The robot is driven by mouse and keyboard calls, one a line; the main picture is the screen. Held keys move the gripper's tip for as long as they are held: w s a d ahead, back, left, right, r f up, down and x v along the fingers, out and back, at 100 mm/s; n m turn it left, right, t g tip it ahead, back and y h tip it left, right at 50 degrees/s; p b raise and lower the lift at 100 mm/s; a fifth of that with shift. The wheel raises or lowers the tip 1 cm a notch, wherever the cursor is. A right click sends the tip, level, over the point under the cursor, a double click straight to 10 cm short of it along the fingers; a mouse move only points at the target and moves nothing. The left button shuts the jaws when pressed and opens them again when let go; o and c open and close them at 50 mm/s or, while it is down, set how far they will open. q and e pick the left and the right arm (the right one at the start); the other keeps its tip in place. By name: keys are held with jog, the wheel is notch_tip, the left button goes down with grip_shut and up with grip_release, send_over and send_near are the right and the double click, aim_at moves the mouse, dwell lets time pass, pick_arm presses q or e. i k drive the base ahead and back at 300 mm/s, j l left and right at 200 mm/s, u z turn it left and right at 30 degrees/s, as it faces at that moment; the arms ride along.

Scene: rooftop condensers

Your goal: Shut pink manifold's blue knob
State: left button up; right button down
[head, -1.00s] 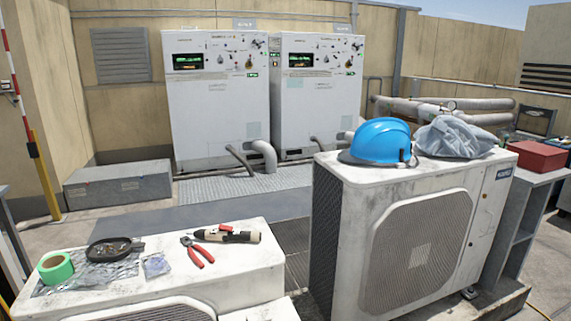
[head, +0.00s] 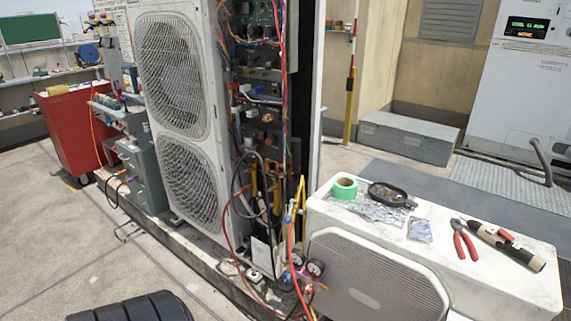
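A small gauge manifold with a pinkish body (head: 304,283) hangs or rests low beside the tall open condenser (head: 178,110), at the lower middle of the head view. Dark round gauges (head: 315,267) and red and yellow hoses (head: 292,240) are around it. Its knobs are too small to tell apart, and I cannot tell how the blue one is turned.
A low white condenser (head: 480,255) stands at right, with green tape (head: 344,187), a black dish (head: 390,195), red pliers (head: 463,240) and a torch-like tool (head: 507,246) on top. A red cabinet (head: 80,130) is at far left.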

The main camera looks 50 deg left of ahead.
aim_at(287, 277)
jog(key=u, duration=1.55)
